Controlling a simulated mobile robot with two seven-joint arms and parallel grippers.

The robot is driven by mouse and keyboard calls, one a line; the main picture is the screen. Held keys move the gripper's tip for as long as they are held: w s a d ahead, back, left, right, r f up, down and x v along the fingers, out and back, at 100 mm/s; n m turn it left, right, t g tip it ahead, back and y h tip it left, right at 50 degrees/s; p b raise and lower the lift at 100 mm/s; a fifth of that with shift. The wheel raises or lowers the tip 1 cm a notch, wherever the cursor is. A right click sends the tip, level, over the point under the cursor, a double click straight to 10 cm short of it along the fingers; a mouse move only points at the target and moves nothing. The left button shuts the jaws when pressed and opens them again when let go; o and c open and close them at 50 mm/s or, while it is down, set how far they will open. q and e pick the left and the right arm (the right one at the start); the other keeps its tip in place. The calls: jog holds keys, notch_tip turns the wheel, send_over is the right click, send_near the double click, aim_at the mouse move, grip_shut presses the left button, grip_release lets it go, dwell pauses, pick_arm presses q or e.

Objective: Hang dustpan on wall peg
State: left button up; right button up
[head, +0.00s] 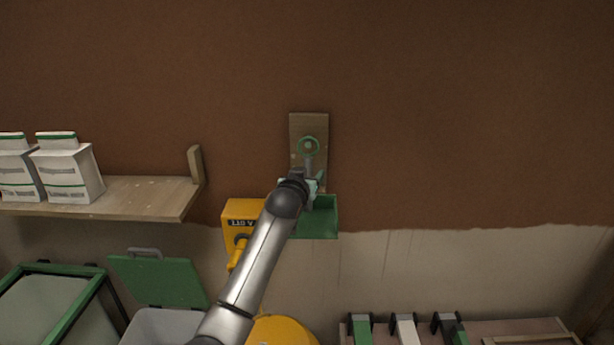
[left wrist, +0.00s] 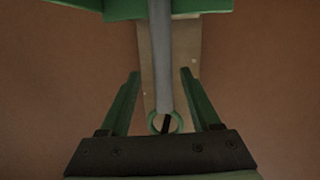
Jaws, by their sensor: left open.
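The dustpan has a green pan (head: 318,222), a grey handle (head: 309,163) and a green ring (head: 308,146) at its top end. It is upright against the wooden board on the wall (head: 309,122), ring up and pan down. In the left wrist view the dark peg (left wrist: 167,124) shows inside the ring, which appears to be around it. My left gripper (head: 312,184) is open, with its green fingers (left wrist: 160,72) on either side of the handle (left wrist: 161,60) and a gap on both sides. My right gripper is not in view.
A wooden shelf (head: 140,200) with white cartons (head: 70,172) is on the left. A yellow box (head: 242,208) is fixed close left of the pan. Below are a green lid (head: 160,281) and several tool handles (head: 404,330). The wall to the right is clear.

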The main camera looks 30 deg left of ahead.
pick_arm(q)
jog(key=shift+s, duration=0.15)
jog(key=v, duration=1.2)
jog(key=s+d+f+m+g+h+p, duration=0.1)
jog(key=s+d+f, duration=0.25)
jog(key=f, duration=0.35)
jog(key=s+d+f+m+g+h+p, duration=0.1)
jog(key=s+d+f+m+h, duration=0.1)
jog(key=s+f, duration=0.35)
jog(key=s+d+f+m+g+h+p, duration=0.1)
jog(key=s+d+f+p, duration=0.1)
jog(key=f, duration=0.7)
jog(key=s+d+f+g, duration=0.1)
jog(key=s+d+f, duration=0.1)
jog(key=s+f, duration=0.2)
jog(key=s+d+f+m+g+h+p, duration=0.1)
jog(key=s+f, duration=0.3)
jog(key=s, duration=0.5)
jog(key=s+d+f+h, duration=0.1)
jog(key=s+d+f, duration=0.3)
jog(key=s, duration=0.3)
jog(key=shift+g+p, duration=0.35)
jog(key=shift+g, duration=0.05)
